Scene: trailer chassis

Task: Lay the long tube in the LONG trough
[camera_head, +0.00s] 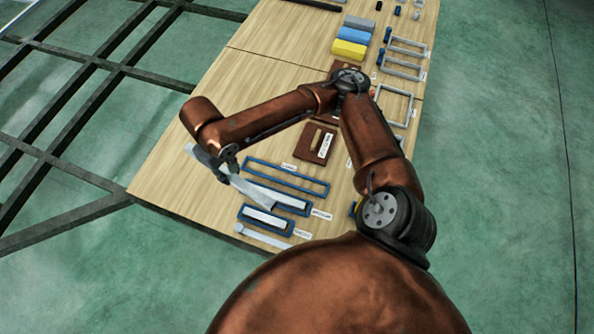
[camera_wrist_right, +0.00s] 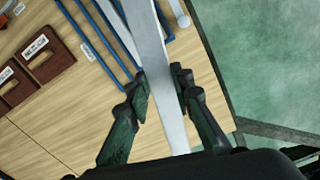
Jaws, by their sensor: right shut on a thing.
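My right gripper (camera_head: 225,168) is shut on a long pale grey tube (camera_head: 249,192), which slants down to the right over the table's near left part. In the wrist view my right gripper's fingers (camera_wrist_right: 162,84) stand on both sides of the tube (camera_wrist_right: 151,42). The LONG trough (camera_head: 290,170) is a narrow blue frame just right of the tube and looks empty. The tube's lower end overlaps a shorter blue trough (camera_head: 308,211) in the picture; its height above it is unclear. My left gripper is not in view.
A small blue trough (camera_head: 240,211) holds a pale piece, and a thin pale rod (camera_head: 262,236) lies near the front edge. Brown blocks (camera_head: 315,143) stand beyond the LONG trough. Yellow and blue blocks and grey frames lie farther back. The table's left part is bare (camera_head: 165,175).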

